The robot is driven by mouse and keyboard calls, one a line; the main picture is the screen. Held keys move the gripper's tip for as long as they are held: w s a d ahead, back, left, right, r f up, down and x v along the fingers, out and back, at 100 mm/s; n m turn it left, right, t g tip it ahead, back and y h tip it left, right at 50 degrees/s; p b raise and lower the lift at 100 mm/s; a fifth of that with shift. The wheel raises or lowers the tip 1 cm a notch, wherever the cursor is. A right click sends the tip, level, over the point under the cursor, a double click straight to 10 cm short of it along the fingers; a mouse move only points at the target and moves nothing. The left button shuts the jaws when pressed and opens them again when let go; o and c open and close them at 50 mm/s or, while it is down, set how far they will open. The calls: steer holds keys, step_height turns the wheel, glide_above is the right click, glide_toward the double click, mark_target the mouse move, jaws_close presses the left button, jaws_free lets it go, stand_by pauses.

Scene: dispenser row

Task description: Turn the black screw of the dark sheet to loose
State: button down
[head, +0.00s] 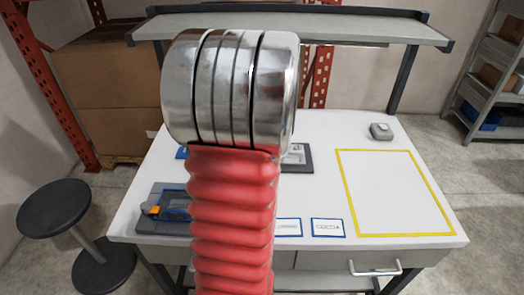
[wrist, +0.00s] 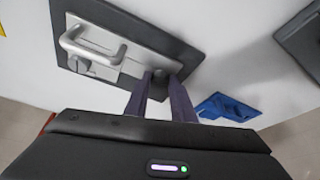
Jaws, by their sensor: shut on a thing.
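In the wrist view, a dark sheet (wrist: 72,63) lies on the white table. It carries a pale metal plate with a loop handle (wrist: 72,42) and a round grey knob (wrist: 103,68). My gripper (wrist: 161,82) has its two dark fingers at the right end of the plate, shut on a small dark round piece (wrist: 161,73), which looks like the black screw. The fingers cover much of it, so its turn position cannot be read. In the head view, my arm hides the gripper and the screw; only the right edge of a dark sheet (head: 305,158) shows.
In the wrist view, a blue object (wrist: 226,106) lies right of the fingers and a dark object (wrist: 302,38) sits at the upper right. In the head view, a grey tray (head: 147,226), a small grey box (head: 381,132) and a clear yellow-outlined area (head: 440,235) are on the table.

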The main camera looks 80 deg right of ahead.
steer(key=shift+s+f+n+t+y, duration=0.15)
steer(key=shift+n+t+y, duration=0.2)
steer(key=shift+n, duration=0.8)
steer(key=shift+s+f+n+t+y, duration=0.1)
steer(key=shift+n+t+y, duration=0.25)
steer(key=shift+n, duration=0.8)
steer(key=c, duration=1.5)
jaws_free()
steer(key=shift+r, duration=0.1)
steer(key=shift+d, duration=0.1)
steer(key=shift+r, duration=0.15)
steer(key=shift+s+r, duration=0.15)
steer(key=shift+r, duration=0.35)
steer(key=v, duration=1.2)
steer(key=shift+r, duration=0.25)
